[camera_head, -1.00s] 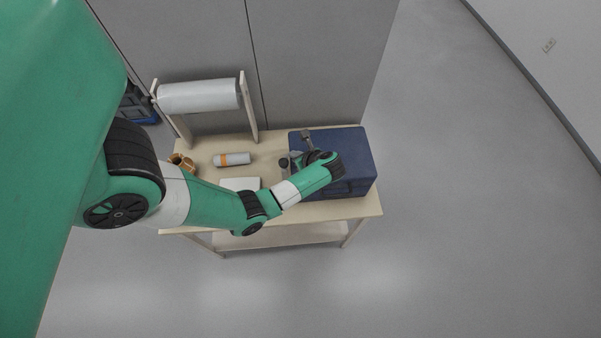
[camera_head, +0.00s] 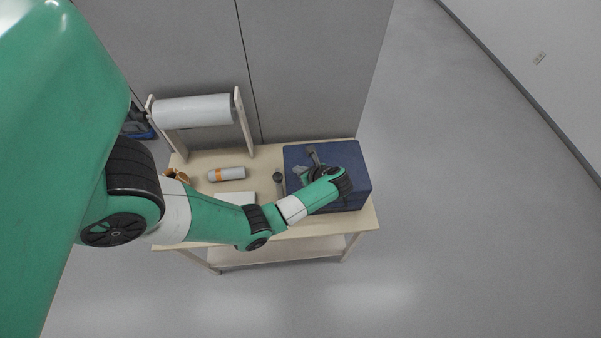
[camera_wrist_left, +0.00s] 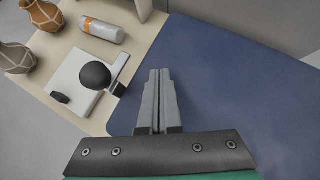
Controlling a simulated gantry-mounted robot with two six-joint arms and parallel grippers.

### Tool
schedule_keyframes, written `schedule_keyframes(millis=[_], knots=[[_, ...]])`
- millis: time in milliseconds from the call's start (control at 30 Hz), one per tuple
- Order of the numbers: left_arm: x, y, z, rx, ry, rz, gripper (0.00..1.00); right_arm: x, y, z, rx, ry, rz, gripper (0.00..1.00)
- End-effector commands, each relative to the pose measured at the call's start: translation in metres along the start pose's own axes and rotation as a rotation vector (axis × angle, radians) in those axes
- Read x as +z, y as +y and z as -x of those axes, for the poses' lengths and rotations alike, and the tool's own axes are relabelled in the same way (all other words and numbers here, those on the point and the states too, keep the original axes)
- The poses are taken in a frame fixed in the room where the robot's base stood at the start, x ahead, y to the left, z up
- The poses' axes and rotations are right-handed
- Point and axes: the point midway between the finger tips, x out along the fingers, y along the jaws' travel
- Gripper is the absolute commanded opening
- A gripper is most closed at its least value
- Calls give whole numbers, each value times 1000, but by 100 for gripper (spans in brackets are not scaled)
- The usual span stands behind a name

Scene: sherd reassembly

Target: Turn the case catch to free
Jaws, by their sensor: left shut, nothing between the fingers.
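The blue case (camera_head: 352,162) stands on the right part of the wooden table. It also fills the right half of the left wrist view (camera_wrist_left: 240,85). My left gripper (camera_head: 312,152) is over the case's left part, its fingers together and empty. In the left wrist view the shut fingers (camera_wrist_left: 159,75) show side by side in front of the blue surface, near the case's left edge. I cannot make out the case catch in either view. My right gripper is not in view.
On the table (camera_head: 262,162) left of the case are a dark round-headed tool (camera_wrist_left: 95,76), a white pad (camera_wrist_left: 72,80), a cylinder with an orange band (camera_head: 227,174) and brown mended pots (camera_wrist_left: 43,17). A white roll (camera_head: 193,110) hangs on a stand behind.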

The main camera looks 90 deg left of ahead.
Motion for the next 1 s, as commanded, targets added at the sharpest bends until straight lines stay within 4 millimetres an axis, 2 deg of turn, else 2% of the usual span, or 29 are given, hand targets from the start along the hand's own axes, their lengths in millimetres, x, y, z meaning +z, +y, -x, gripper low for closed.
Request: schedule_keyframes(millis=[100,333,500,900,967,1000], knots=[[10,-24,27,-8,0,5,0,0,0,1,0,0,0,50],[21,-54,62,-5,0,2,0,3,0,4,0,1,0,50],[24,-61,71,-3,0,0,0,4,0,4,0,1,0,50],[23,-62,73,-7,0,-3,0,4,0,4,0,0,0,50],[19,-65,81,-26,1,-12,0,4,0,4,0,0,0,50],[15,-71,92,-51,4,-19,0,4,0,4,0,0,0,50]])
